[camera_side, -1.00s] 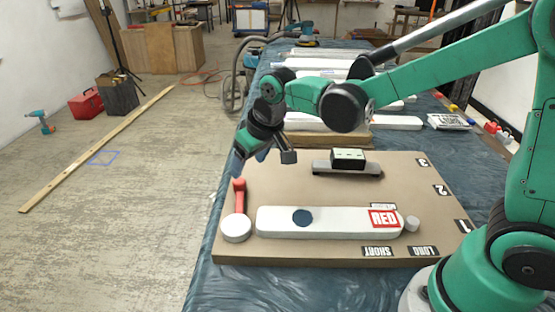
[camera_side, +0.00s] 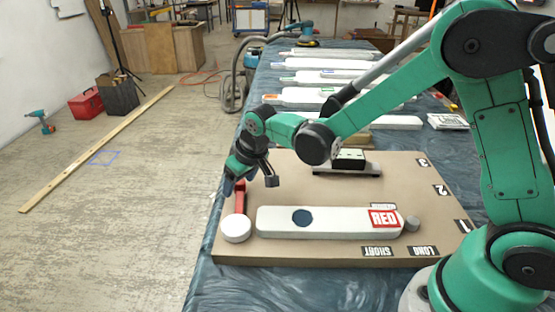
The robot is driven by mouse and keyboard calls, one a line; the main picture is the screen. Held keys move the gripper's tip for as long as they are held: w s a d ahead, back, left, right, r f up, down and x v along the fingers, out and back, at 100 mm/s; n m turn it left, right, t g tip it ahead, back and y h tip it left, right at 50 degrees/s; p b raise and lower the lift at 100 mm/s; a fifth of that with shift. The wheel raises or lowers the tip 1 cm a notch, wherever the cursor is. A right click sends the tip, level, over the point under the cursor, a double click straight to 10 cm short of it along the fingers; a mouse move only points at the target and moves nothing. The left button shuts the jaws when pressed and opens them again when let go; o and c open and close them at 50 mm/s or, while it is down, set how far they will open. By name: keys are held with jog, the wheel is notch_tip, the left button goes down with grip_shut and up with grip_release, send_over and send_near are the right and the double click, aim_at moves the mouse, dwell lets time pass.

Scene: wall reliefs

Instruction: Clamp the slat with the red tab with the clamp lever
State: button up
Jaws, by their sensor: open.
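The white slat with the red tab (camera_side: 345,221) lies flat on the brown board (camera_side: 310,256). Its red tab (camera_side: 383,218) reads "RED" near the right end, and a dark round spot shows near its left end. The clamp lever (camera_side: 239,201) stands left of the slat, with a red arm pointing away from the camera and a white round base (camera_side: 236,229) close to the slat's left end. My gripper (camera_side: 250,183) is open, its fingers at the far end of the red arm. The arm's tip is partly hidden, and I cannot tell if the fingers touch it.
A small grey knob (camera_side: 412,223) is at the slat's right end. More white slats (camera_side: 330,78) lie farther back on the table. The board's front centre is clear.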

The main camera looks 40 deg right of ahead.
grip_shut()
dwell(1.3)
